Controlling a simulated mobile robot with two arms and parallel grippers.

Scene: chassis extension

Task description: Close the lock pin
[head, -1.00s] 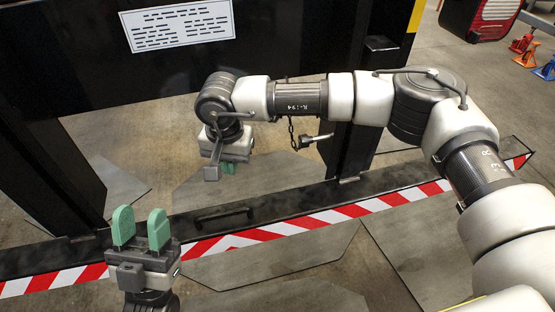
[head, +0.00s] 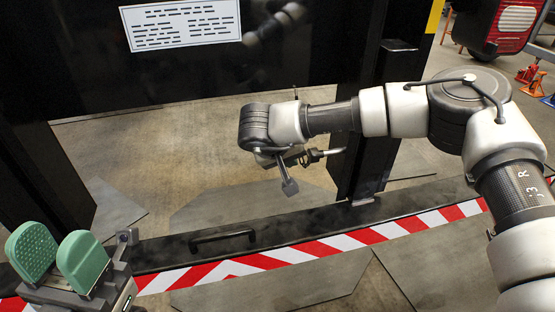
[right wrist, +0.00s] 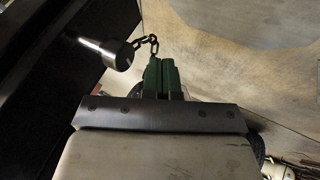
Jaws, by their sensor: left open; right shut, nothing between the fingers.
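The lock pin (right wrist: 108,53) is a metal cylinder on a short dark chain, seen left of the fingers in the right wrist view. In the head view the pin (head: 325,154) shows just right of my right wrist, partly hidden by it. My right gripper (right wrist: 160,66) is shut and empty, its green fingers together, and the chain's end appears close to the fingertips; I cannot tell if they touch. My left gripper (head: 57,252) is open and empty at the lower left, away from the pin.
A black frame carries a white label (head: 182,24); a black post (head: 375,125) stands right of the pin. A low beam with a handle (head: 222,237) and red-white striped edge (head: 300,252) crosses in front. Jack stands (head: 530,78) are at the far right.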

